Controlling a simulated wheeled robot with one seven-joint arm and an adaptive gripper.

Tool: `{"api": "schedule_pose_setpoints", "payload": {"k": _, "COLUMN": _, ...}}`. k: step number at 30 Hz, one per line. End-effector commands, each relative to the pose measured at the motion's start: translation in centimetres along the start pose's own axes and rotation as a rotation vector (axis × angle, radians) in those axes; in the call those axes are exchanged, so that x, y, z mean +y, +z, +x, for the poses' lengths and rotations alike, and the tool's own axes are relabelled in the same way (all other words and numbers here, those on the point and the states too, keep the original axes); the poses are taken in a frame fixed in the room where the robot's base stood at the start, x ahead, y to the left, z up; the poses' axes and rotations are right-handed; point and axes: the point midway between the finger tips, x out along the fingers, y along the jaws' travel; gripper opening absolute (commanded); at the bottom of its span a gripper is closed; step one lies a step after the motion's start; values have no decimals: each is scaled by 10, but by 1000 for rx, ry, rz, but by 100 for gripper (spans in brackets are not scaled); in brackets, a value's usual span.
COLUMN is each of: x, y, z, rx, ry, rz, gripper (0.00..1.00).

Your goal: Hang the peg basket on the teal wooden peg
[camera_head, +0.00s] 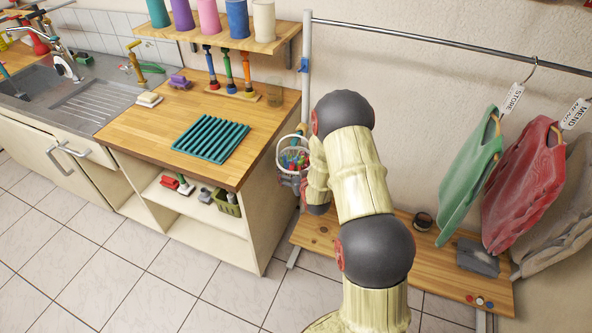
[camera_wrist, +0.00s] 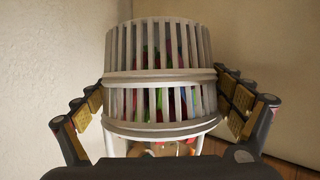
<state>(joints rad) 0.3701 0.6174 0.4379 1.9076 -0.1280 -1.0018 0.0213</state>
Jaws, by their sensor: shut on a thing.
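The peg basket (camera_head: 287,170) is a white slatted basket with several coloured pegs in it. In the head view it is just right of the worktop's end, partly hidden by my arm. In the wrist view the basket (camera_wrist: 160,77) fills the middle, its slats running up and down and coloured pegs showing between them. My gripper (camera_wrist: 162,92) is shut on the basket, with one finger against each side. In the head view my gripper is mostly hidden behind my arm.
A wooden worktop (camera_head: 140,121) with a teal drying rack (camera_head: 211,138) is left of the basket. A metal post (camera_head: 305,95) and rail (camera_head: 430,46) stand by the wall, with garments hanging at right. A low wooden bench (camera_head: 395,250) lies below. Floor in front is clear.

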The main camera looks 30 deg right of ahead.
Motion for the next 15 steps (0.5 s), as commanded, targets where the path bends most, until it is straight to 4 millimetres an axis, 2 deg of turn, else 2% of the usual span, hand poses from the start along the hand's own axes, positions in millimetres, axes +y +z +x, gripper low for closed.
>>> {"api": "schedule_pose_setpoints", "payload": {"k": 10, "x": 0, "y": -2, "z": 0, "rx": 3, "ry": 0, "rz": 0, "gripper": 58}}
{"api": "schedule_pose_setpoints", "payload": {"k": 11, "x": 0, "y": -1, "z": 0, "rx": 3, "ry": 0, "rz": 0, "gripper": 94}}
{"api": "schedule_pose_setpoints", "payload": {"k": 15, "x": 0, "y": -1, "z": 0, "rx": 2, "ry": 0, "rz": 0, "gripper": 100}}
